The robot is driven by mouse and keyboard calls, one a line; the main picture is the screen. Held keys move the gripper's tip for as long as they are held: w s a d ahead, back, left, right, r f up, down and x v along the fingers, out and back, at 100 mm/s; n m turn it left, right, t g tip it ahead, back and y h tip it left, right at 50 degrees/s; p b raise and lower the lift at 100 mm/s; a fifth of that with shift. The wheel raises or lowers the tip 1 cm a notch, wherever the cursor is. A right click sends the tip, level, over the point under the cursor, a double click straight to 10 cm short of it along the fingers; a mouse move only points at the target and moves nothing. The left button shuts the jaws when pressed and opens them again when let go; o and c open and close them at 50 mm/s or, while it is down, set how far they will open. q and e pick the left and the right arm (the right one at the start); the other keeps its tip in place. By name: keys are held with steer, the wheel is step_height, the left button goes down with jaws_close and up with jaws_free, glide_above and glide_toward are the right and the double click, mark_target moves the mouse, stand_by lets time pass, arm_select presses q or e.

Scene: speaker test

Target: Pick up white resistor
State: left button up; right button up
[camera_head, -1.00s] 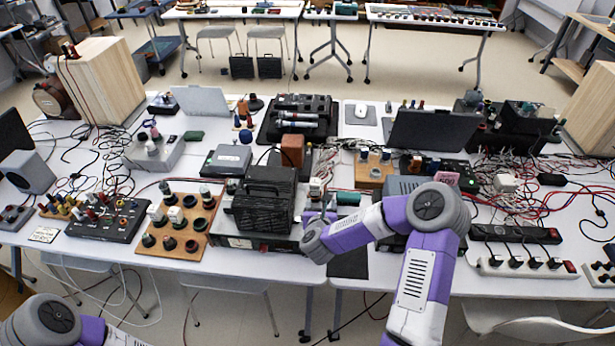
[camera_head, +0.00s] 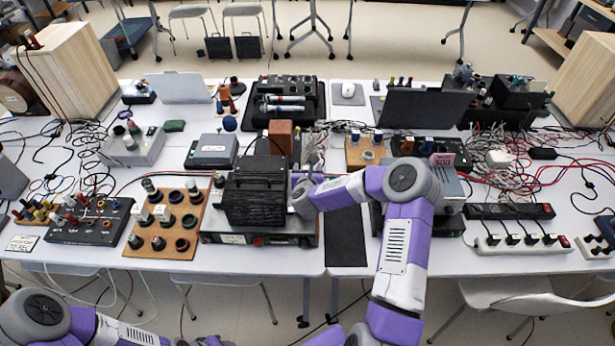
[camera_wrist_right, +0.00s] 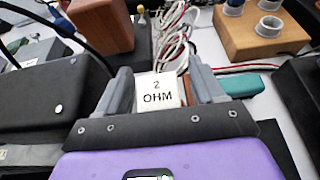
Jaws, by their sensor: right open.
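The white resistor (camera_wrist_right: 158,92) is a small white block marked "2 OHM" in the right wrist view. My right gripper (camera_wrist_right: 162,76) is open, with one grey finger on each side of the block. I cannot tell whether either finger touches it. The block's lower part is hidden by the gripper's dark front edge. In the head view my right gripper (camera_head: 303,174) is just right of a black box, and the resistor cannot be made out there. Part of my left arm shows at the bottom left, but its gripper does not.
The black ribbed box (camera_head: 254,197) stands close left of my right gripper. A brown block (camera_head: 280,137) and tangled wires lie behind it. A teal block (camera_wrist_right: 240,84) is right of the fingers. A wooden socket board (camera_head: 367,151) stands farther back. A dark mat (camera_head: 345,238) lies to the right.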

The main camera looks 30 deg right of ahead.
steer(key=c, duration=1.1)
